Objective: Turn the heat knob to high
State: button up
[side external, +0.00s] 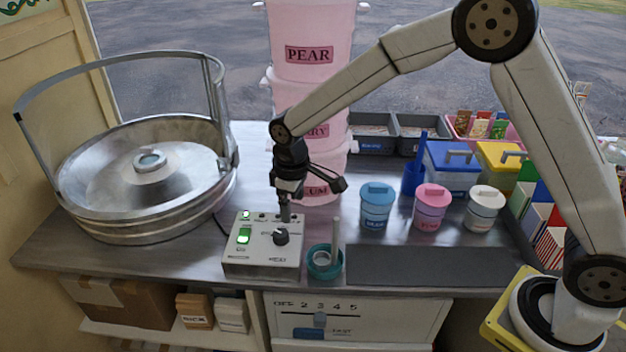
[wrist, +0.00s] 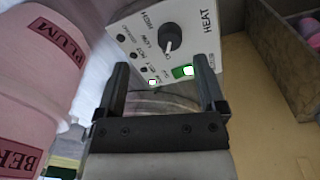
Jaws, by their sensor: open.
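The heat knob (side external: 281,237) is a black dial on top of a pale control box (side external: 262,262) marked HEAT. In the wrist view the knob (wrist: 171,34) lies beyond my fingertips, with HIGH, LOW and OFF lettering beside it. Its pale pointer mark faces the lower left in that view, by the low end of the lettering; the exact setting is hard to read. My gripper (side external: 285,212) points down just above the knob, and it also shows in the wrist view (wrist: 165,72). Its fingers are apart with nothing between them, and they appear clear of the knob.
A large metal floss pan (side external: 150,195) with a hoop stands left of the box. A teal ring cup (side external: 324,264) with a stick stands close right. Blue (side external: 376,208), pink (side external: 431,210) and white lidded jars follow. Pink tubs (side external: 311,95) stack behind. The dark mat (side external: 420,266) is bare.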

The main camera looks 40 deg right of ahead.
aim_at(281, 233)
jog(key=shift+w+a+f+n, duration=0.25)
jog(key=shift+w+a, duration=0.25)
jog(key=shift+a, duration=0.1)
jog(key=shift+w+a+f+n, duration=0.25)
jog(key=shift+w+a, duration=0.25)
jog(key=shift+a, duration=0.1)
jog(key=shift+f, duration=0.15)
jog(key=shift+w+d+f, duration=0.1)
jog(key=shift+f, duration=1.8)
jog(key=shift+d+f, duration=0.1)
jog(key=shift+f, duration=1.75)
grip_shut()
